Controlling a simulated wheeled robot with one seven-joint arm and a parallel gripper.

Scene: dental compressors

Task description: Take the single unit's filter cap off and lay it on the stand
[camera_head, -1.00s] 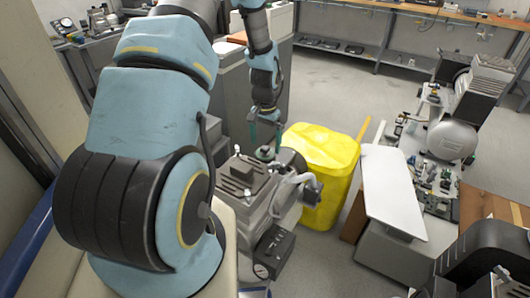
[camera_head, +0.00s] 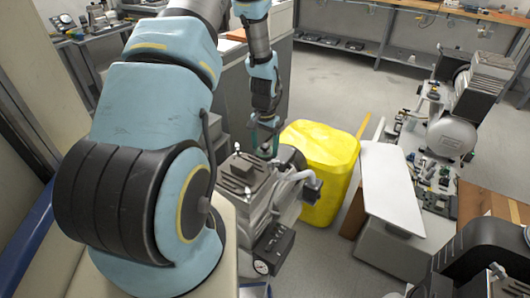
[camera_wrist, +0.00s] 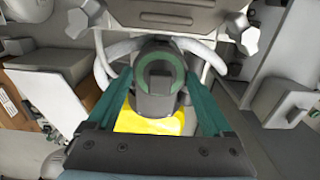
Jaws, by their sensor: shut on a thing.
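The single unit (camera_head: 250,195), a grey compressor with a ribbed top, stands in front of my arm in the head view. My gripper (camera_head: 266,152) points down at the back of its top, its teal fingers close together. In the wrist view, my gripper (camera_wrist: 160,80) is shut on the filter cap (camera_wrist: 160,58), a round dark piece with a green ring between the fingertips. The cap is hardly visible in the head view. I cannot tell whether it is still seated or just clear of the unit. The stand (camera_head: 390,185) appears to be the white-topped one at right.
A yellow bin (camera_head: 322,165) is right behind the unit. White hoses (camera_wrist: 118,50) curve close beside the fingers. Another compressor (camera_head: 450,140) stands at far right among small parts. The white top is bare, and open floor lies behind it.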

